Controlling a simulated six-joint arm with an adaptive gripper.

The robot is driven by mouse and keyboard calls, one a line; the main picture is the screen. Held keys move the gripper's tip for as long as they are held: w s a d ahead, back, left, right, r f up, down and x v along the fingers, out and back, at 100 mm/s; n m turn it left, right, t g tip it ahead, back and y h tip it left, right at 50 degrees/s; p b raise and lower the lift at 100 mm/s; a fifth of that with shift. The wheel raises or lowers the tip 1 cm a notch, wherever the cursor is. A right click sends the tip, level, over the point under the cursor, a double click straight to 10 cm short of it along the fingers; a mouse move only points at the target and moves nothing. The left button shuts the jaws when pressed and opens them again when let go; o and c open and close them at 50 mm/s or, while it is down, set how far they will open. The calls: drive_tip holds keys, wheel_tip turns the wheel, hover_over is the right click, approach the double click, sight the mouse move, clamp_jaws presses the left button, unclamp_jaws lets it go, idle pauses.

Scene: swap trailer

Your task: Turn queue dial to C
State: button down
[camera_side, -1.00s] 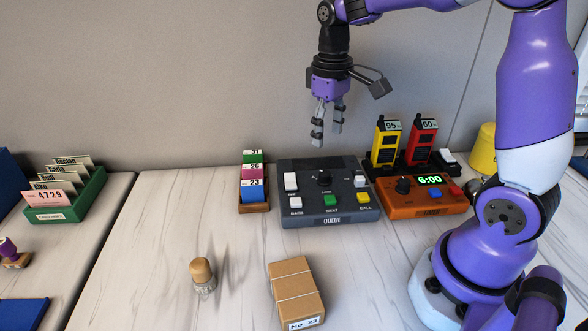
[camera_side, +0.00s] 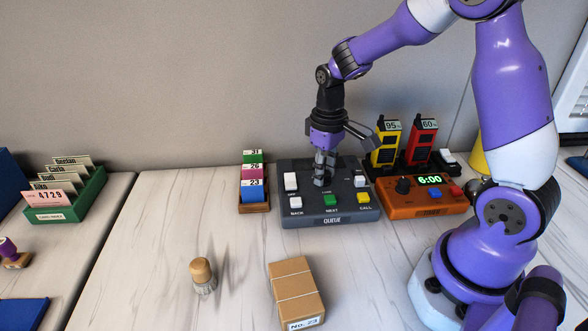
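The dark grey queue box (camera_side: 287,213) sits on the table near the wall. It carries a white switch at left, a white BACK button, a green NEXT button (camera_side: 331,201), a yellow CALL button (camera_side: 363,198) and small white controls at right. My gripper (camera_side: 323,180) points down at the black queue dial in the upper middle of the box. The fingers are close together at the dial and hide it almost fully. I cannot tell whether they grip it. The dial's setting and letters cannot be read.
An orange timer box (camera_side: 423,206) showing 6:00 stands to the right. Behind it stand a yellow device (camera_side: 386,143) and a red device (camera_side: 422,142). A ticket holder (camera_side: 254,184) is at left.

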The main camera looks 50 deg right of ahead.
drive_tip(key=shift+f+m, duration=0.1)
drive_tip(key=shift+m, duration=0.2)
drive_tip(key=m, duration=0.3)
drive_tip(key=shift+m, duration=0.3)
drive_tip(key=m, duration=0.4)
drive_tip(key=shift+m, duration=0.3)
drive_tip(key=m, duration=0.4)
drive_tip(key=shift+m, duration=2.4)
